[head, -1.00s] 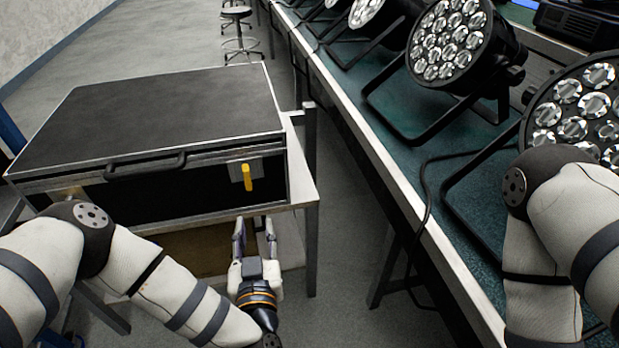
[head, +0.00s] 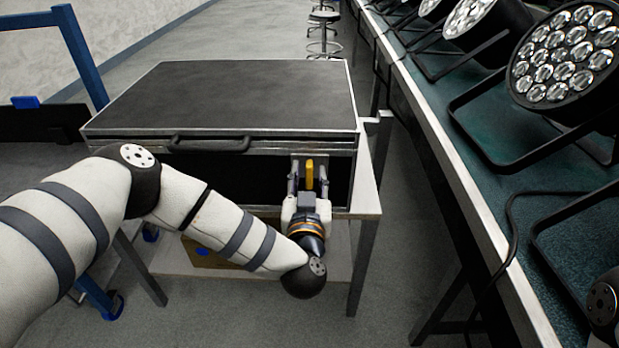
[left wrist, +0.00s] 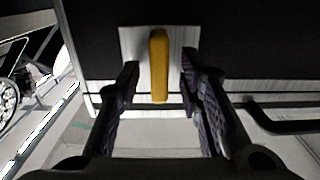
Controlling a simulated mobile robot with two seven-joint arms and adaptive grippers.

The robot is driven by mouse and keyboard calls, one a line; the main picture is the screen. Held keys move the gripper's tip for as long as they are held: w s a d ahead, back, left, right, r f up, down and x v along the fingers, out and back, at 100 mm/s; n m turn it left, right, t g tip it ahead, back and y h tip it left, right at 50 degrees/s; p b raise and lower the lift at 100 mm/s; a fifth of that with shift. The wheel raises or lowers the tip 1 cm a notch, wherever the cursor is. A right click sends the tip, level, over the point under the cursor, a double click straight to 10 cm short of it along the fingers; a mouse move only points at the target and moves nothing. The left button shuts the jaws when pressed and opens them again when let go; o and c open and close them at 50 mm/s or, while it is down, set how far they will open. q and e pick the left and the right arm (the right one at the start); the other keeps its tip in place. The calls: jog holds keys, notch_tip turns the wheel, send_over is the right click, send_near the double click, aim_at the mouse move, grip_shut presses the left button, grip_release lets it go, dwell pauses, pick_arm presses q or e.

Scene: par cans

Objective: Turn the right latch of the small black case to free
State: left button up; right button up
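The small black case (head: 235,95) lies closed on a stand, its front facing me. Its right latch (head: 310,174) is a yellow upright handle on a pale plate at the right of the front. My left gripper (head: 309,184) is open in front of it. In the left wrist view the yellow latch (left wrist: 159,60) lies between the two spread fingers (left wrist: 159,88), with a gap on each side. No contact shows there. My left arm hides the lower left of the case front, and no left latch shows. My right gripper is out of view.
The case stand (head: 367,190) has a pale top and metal legs. A long table (head: 560,185) with par cans (head: 563,58) and a black cable runs along the right. A carry handle (head: 210,143) sticks out left of the latch. Floor (head: 415,235) is clear between stand and table.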

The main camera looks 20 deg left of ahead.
pick_arm(q)
jog(key=shift+c, duration=0.5)
grip_shut()
jog(key=shift+r+n, duration=0.1)
jog(key=shift+n, duration=0.2)
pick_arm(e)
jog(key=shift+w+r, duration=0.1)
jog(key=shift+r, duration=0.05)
pick_arm(q)
jog(key=shift+n+p, duration=0.4)
jog(key=shift+n, duration=0.7)
jog(key=n, duration=0.4)
jog(key=shift+a, duration=0.1)
jog(key=n, duration=0.7)
jog(key=f+n, duration=0.1)
jog(key=n, duration=0.3)
jog(key=shift+s+a, duration=0.1)
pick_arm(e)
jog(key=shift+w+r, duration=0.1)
